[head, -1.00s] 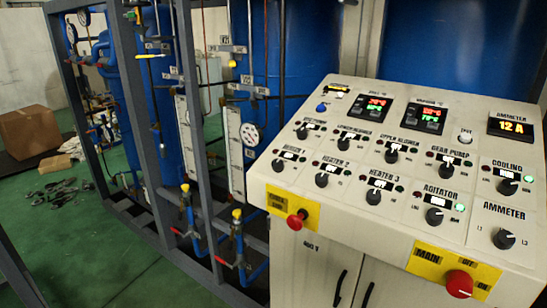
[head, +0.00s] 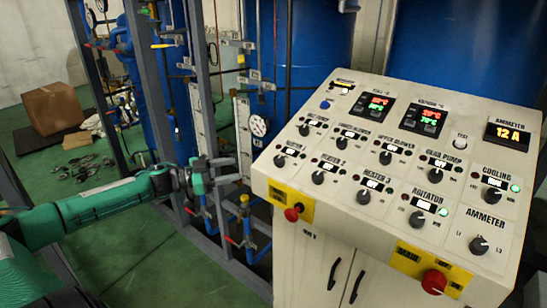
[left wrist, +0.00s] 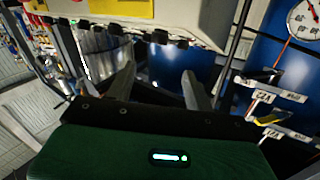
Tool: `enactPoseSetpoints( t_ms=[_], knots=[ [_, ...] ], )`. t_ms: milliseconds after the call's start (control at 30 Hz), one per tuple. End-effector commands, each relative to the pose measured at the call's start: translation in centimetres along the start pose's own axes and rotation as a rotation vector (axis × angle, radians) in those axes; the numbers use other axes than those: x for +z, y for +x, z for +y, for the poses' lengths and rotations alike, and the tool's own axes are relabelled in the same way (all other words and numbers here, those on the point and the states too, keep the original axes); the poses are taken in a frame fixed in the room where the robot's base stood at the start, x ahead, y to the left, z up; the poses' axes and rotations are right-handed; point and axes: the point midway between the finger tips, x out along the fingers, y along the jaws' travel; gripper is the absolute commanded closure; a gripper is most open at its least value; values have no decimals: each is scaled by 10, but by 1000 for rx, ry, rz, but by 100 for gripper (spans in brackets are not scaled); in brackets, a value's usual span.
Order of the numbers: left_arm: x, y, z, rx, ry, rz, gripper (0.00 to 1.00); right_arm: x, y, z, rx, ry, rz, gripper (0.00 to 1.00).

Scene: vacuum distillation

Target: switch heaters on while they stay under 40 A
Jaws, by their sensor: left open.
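The control panel (head: 290,187) slopes toward me at the right in the head view. The heater 1 knob (head: 278,161), heater 2 knob (head: 318,177) and heater 3 knob (head: 363,198) sit in its lower-left row. Their small displays are hard to read, and no green lamp glows beside them. The ammeter display (head: 508,135) reads 12 A. The ammeter selector knob (head: 479,244) is at lower right. My left gripper (head: 228,170) is left of the panel, apart from it. The left wrist view shows its two fingers (left wrist: 158,82) spread and empty. My right gripper is out of view.
A red main switch (head: 434,282) and another red knob (head: 291,214) protrude from the panel's front. Pipes, valves and a grey frame (head: 213,75) stand around my left arm.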

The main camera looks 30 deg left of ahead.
Motion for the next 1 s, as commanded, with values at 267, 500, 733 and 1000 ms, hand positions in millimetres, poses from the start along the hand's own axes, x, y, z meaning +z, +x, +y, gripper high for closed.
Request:
enactPoseSetpoints(
  t_ms=[267, 500, 733, 1000],
  knots=[
    [-5, 10, 1, 8, -1, 4, 47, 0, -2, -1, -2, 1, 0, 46],
    [-6, 26, 1, 8, 1, 5, 47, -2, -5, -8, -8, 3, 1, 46],
    [-6, 44, 0, 5, -1, 4, 47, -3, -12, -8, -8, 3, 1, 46],
    [-7, 69, 0, 5, -1, 5, 47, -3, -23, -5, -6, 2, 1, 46]
  ],
)
